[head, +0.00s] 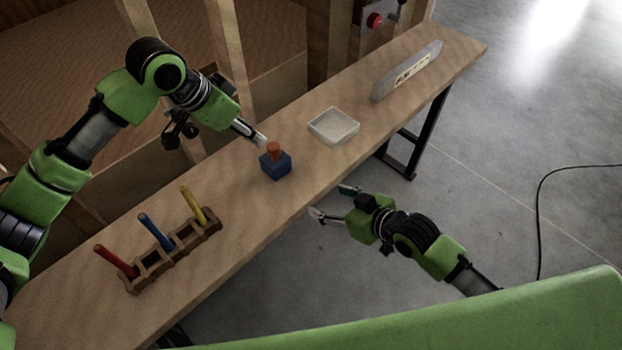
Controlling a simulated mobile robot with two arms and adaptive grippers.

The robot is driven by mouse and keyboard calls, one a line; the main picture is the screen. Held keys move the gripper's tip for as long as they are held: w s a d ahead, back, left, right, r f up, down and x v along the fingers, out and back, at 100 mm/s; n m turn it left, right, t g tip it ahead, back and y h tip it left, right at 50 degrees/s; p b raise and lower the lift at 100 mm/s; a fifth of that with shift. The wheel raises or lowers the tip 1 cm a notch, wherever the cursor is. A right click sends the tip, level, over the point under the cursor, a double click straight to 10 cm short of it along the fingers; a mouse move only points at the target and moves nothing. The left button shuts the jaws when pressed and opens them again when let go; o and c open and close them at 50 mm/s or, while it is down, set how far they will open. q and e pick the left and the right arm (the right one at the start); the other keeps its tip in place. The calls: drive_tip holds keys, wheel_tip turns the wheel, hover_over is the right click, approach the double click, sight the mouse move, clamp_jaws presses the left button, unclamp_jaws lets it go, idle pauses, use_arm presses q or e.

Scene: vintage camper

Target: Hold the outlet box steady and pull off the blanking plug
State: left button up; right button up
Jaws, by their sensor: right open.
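The outlet box is a small blue block (275,167) on the wooden workbench, near its middle. The orange blanking plug (273,149) stands up from the top of the box. My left gripper (262,142) is at the upper left of the plug, very close to it. I cannot tell whether its fingers touch the plug or how far apart they are. My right gripper (331,202) is open and empty, beyond the bench's front edge, to the lower right of the box.
A shallow white tray (333,126) sits right of the box. A grey spirit level (407,71) stands farther right. A wooden rack (172,257) holds red, blue and yellow-handled tools at the lower left. The bench (257,222) is bare between rack and box.

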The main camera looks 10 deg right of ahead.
drive_tip(key=n+t+y, duration=0.1)
drive_tip(key=y, duration=0.1)
approach(276, 164)
drive_tip(key=shift+s+d+f, duration=0.2)
drive_tip(key=shift+d+f, duration=0.25)
drive_tip(key=shift+s+d+f, duration=0.2)
drive_tip(key=shift+d+f, duration=0.2)
drive_tip(key=shift+d, duration=0.05)
drive_tip(key=shift+w+a+t, duration=0.2)
drive_tip(key=shift+t, duration=0.1)
drive_tip(key=x, duration=1.3)
drive_tip(key=shift+f, duration=0.15)
drive_tip(key=c, duration=1.3)
use_arm(q)
drive_tip(key=o, duration=0.3)
use_arm(e)
drive_tip(key=shift+d, duration=0.1)
use_arm(q)
drive_tip(key=shift+w+d+f+n+g+y, duration=0.15)
drive_tip(key=shift+w+d+f+n+y, duration=0.55)
drive_tip(key=shift+f, duration=0.95)
drive_tip(key=shift+w+d+f+n+g+y, duration=0.1)
drive_tip(key=shift+w+d+f+n+y, duration=0.35)
drive_tip(key=shift+f+n, duration=1)
drive_tip(key=shift+w+d+f+n+g+y, duration=0.2)
drive_tip(key=shift+d+f+n+y, duration=0.55)
drive_tip(key=shift+f, duration=1.05)
